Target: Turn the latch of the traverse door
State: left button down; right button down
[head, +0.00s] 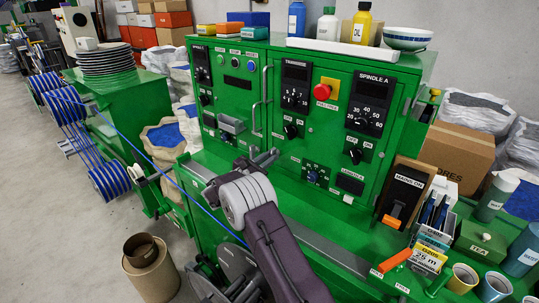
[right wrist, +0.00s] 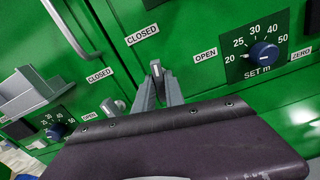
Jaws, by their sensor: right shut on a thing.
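The traverse door (head: 316,140) is the green middle panel of the cabinet in the head view, with a dial under its label. My right gripper (head: 264,157) is at its lower left. In the right wrist view the gripper (right wrist: 159,88) is shut on a small grey latch (right wrist: 156,66), whose tip shows between the fingers. A CLOSED label (right wrist: 142,35) lies above the latch and an OPEN label (right wrist: 205,55) to its right. The latch points up in that view. The fingers hide its lower part. My left gripper is not in view.
A dial marked SET m (right wrist: 264,52) sits right of the latch. A door handle (right wrist: 72,26) and a second latch (right wrist: 112,107) lie to the left. Bottles and a bowl (head: 407,40) stand on the cabinet.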

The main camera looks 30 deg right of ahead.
jog(key=shift+n+p, duration=0.5)
jog(key=shift+n, duration=0.5)
jog(key=c, duration=1.5)
grip_release()
jog(key=shift+o, duration=0.2)
jog(key=b+v, duration=0.2)
jog(key=v, duration=0.7)
